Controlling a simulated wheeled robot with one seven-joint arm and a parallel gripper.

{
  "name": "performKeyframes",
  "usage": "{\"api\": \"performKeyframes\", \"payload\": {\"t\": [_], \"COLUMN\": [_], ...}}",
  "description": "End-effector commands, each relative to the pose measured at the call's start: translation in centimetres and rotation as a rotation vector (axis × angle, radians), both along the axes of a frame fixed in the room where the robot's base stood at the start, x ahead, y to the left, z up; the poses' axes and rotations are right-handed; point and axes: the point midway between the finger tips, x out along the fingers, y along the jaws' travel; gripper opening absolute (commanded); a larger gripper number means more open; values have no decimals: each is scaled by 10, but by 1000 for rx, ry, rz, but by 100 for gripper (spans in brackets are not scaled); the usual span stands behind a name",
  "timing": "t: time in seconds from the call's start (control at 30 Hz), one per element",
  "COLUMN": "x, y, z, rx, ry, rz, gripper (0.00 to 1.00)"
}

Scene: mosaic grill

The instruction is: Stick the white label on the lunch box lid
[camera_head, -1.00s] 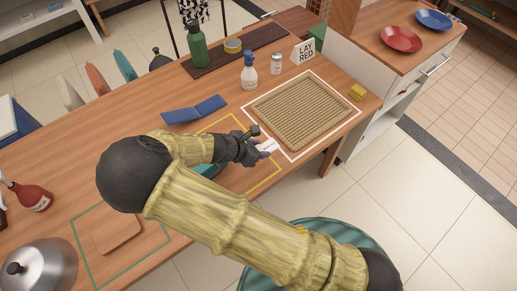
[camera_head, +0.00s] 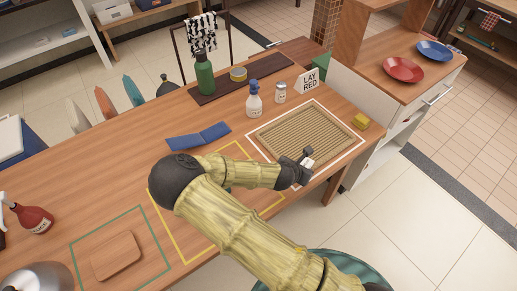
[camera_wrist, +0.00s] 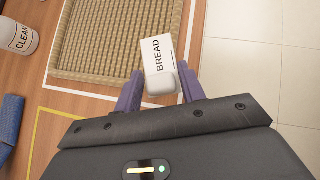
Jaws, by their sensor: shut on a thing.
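My gripper (camera_wrist: 160,88) is shut on a white label marked BREAD, seen in the wrist view. The label (camera_wrist: 163,52) has a rounded white grip part between the two purple fingers, and its flat printed part points away from me. In the head view my gripper (camera_head: 303,168) is over the near edge of the white outline, beside the woven tray. The lunch box is mostly hidden behind my arm; only a small teal patch (camera_head: 228,188), possibly part of it, shows inside the yellow outline.
The woven tray (camera_head: 304,136) lies inside the white outline, with a yellow sponge (camera_head: 361,121) to its right. A spray bottle (camera_head: 254,101), a shaker (camera_head: 280,93) and a LAY RED sign (camera_head: 309,82) stand behind it. The table's front edge is close to my gripper.

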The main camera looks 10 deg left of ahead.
Motion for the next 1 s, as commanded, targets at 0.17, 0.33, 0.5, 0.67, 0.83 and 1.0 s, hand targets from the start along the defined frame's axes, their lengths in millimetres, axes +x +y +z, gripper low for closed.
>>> {"api": "performKeyframes", "payload": {"t": [0.17,0.33,0.5,0.67,0.83,1.0], "x": [19,28,32,32,32,32], "y": [-51,-91,-125,-141,-142,-142], "z": [-3,1,8,13,13,13], "rx": [3,4,4,2,2,2], "ry": [1,1,0,2,2,2], "rz": [115,223,320,374,385,384], "gripper": [0,0,0,0,0,0]}}
